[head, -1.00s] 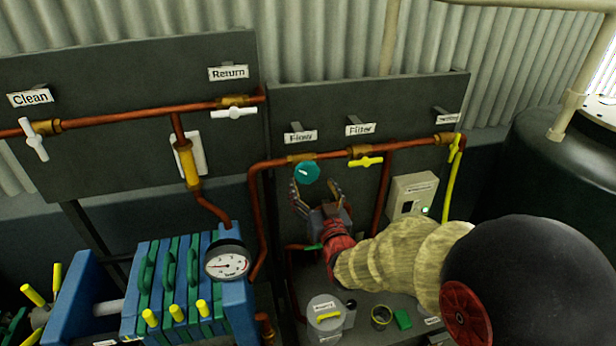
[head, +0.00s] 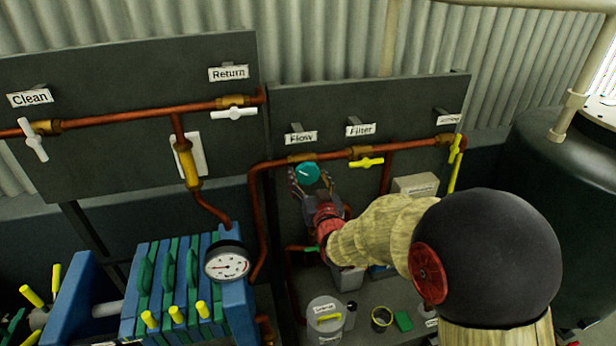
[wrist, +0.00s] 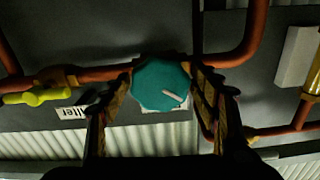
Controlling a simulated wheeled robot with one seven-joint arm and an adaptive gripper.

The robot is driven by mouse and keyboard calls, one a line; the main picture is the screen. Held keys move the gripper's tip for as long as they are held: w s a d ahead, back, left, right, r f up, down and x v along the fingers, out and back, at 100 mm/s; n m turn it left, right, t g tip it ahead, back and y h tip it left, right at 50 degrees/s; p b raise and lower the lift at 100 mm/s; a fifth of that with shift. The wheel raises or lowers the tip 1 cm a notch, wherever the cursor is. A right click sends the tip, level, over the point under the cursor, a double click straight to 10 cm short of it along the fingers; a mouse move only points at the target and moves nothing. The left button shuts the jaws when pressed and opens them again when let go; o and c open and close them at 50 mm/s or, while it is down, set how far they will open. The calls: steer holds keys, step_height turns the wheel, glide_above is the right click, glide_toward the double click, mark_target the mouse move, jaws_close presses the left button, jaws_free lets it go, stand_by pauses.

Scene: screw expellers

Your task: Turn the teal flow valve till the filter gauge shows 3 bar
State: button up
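The teal flow valve (head: 306,173) is a round knob with a pale pointer mark, below the "Flow" label (head: 301,138). It fills the middle of the wrist view (wrist: 161,84), with the pointer mark on its face. My gripper (head: 308,183) is at the knob, its fingers (wrist: 160,98) spread on either side of it. The fingers look open; whether they touch the knob I cannot tell. The round white gauge (head: 227,264) stands on the blue and green filter press (head: 180,285); its needle points left, but the numbers are too small to read.
A yellow-handled valve (head: 367,162) sits right of the knob under the "Filter" label (head: 361,130). Copper pipes (head: 255,200) run around the knob. A bench (head: 372,334) below holds a lidded container (head: 325,318) and a green block (head: 403,320).

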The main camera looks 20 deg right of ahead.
steer(key=c, duration=0.8)
steer(key=shift+n+b, duration=0.3)
steer(key=shift+b, duration=0.05)
steer(key=n+b, duration=0.4)
steer(key=b, duration=0.1)
steer(key=shift+d+f, duration=0.1)
steer(key=shift+f, duration=0.05)
steer(key=n+b, duration=0.4)
steer(key=shift+n, duration=0.4)
steer(key=n+b, duration=0.5)
steer(key=n, duration=0.1)
steer(key=n+b, duration=0.2)
steer(key=n, duration=0.1)
steer(key=n+b, duration=0.1)
steer(key=n, duration=0.1)
steer(key=shift+r, duration=0.3)
steer(key=shift+n, duration=0.3)
